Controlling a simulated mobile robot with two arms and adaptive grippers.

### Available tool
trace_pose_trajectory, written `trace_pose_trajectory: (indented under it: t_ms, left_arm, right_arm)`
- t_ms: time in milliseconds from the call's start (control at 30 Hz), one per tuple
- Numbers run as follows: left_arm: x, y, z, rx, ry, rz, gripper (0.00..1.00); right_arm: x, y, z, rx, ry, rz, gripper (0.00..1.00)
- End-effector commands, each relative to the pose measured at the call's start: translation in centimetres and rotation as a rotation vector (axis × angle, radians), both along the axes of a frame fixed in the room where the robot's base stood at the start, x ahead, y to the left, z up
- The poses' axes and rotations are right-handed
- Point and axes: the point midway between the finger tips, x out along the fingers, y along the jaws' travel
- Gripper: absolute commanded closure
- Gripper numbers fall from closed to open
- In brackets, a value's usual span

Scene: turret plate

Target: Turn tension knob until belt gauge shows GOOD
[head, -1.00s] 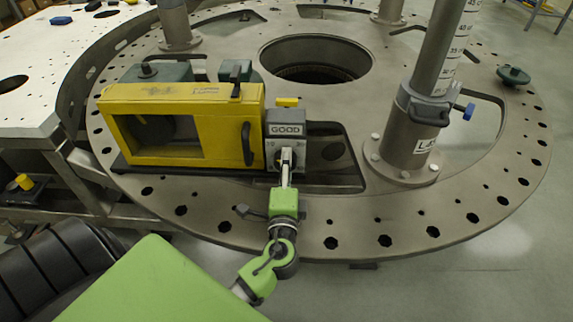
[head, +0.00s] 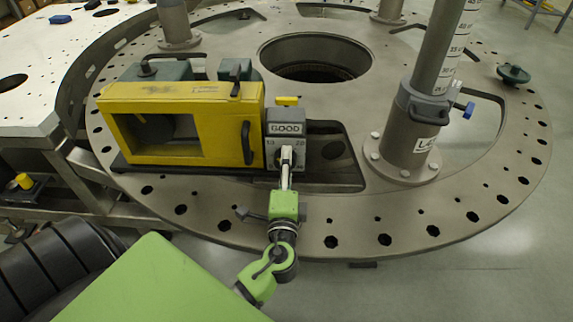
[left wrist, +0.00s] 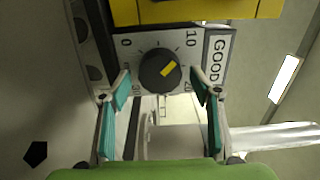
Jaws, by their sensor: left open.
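The tension knob (left wrist: 160,70) is a round dark knob with a yellow mark on a grey dial face numbered from 0 upward. The mark tilts toward the 10 side in the left wrist view. The gauge (head: 286,129) reads GOOD in the head view, and this label also shows in the left wrist view (left wrist: 216,60). My left gripper (left wrist: 161,88) is open, with one teal-padded finger on each side just below the knob. No finger visibly grips it. In the head view the gripper (head: 286,158) covers part of the dial. My right gripper is not in view.
A yellow guard box (head: 190,95) with a black handle stands left of the gauge. All this sits on a large round metal plate (head: 400,235) with holes. A thick post (head: 408,145) rises at the right. The plate's front right is clear.

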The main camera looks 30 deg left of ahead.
Motion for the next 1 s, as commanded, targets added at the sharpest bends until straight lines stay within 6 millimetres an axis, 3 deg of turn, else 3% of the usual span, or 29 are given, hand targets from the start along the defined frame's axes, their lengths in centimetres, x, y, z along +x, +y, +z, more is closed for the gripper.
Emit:
trace_pose_trajectory:
  t_ms: [300, 500, 700, 1000]
  left_arm:
    - [-5.6, -3.4, -0.1, -0.003, 0.004, 0.0, 0.42]
    - [-8.4, -5.1, -0.1, -0.001, 0.004, 0.0, 0.42]
    - [-9.4, -5.8, 0.0, 0.0, 0.001, 0.0, 0.42]
    - [-9.4, -5.8, 0.0, -0.001, 0.001, 0.001, 0.42]
  right_arm:
    - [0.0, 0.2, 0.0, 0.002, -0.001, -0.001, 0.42]
    - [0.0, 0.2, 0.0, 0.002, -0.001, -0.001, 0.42]
    - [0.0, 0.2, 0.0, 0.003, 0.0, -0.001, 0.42]
    - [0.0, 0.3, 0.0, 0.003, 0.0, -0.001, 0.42]
